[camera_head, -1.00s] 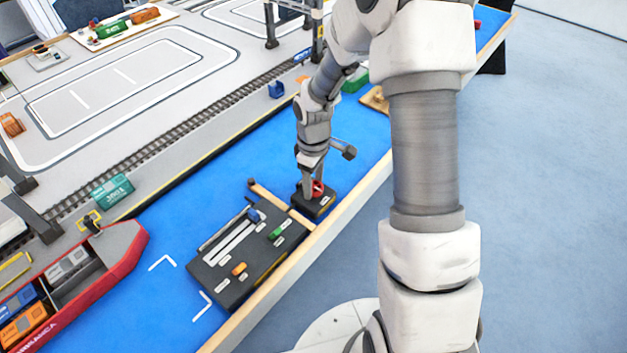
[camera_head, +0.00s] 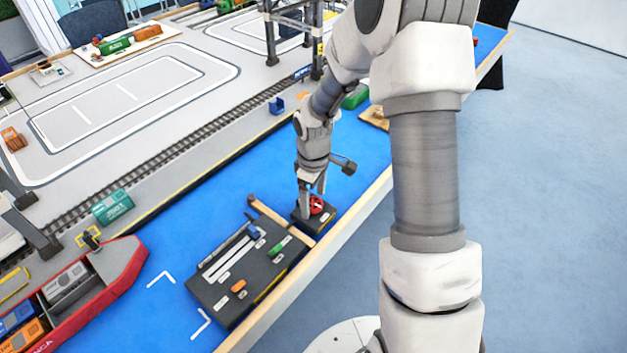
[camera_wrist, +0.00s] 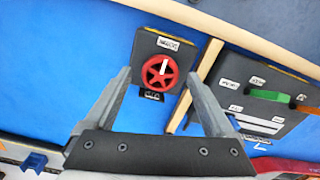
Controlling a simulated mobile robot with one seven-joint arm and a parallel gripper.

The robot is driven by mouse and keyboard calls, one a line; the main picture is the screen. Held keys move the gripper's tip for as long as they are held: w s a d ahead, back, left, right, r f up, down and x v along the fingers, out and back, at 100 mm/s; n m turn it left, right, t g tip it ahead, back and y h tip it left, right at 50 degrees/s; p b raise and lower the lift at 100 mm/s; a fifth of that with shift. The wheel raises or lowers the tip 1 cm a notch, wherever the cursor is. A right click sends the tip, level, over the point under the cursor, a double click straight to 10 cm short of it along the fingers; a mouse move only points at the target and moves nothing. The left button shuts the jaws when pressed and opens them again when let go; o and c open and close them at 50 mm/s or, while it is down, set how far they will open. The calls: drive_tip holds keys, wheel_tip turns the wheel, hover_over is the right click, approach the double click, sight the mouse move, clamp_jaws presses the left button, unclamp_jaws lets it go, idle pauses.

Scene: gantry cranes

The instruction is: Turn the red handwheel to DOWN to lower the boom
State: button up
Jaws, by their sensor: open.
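The red handwheel (camera_wrist: 160,71) sits on a small black box (camera_wrist: 142,50) with white labels above and below the wheel. A white mark on the wheel points up and slightly right in the wrist view. In the head view the handwheel (camera_head: 316,204) is partly hidden by my gripper (camera_head: 312,192). In the wrist view my gripper (camera_wrist: 162,92) is open, with its two fingers apart on either side of the wheel and nothing between them. The fingers appear short of the wheel; I cannot tell the exact gap. The label words are too small to read surely.
A black control panel (camera_head: 222,293) with green, orange and blue levers lies beside the box. A wooden bar (camera_head: 270,212) lies between them. A red ship (camera_head: 115,275) is at the left. Blue table surface (camera_head: 185,235) is open around the panel.

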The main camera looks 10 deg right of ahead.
sight(314, 202)
wheel_tip(314, 202, up, 17)
drive_tip(key=p, duration=0.2)
idle(0.3)
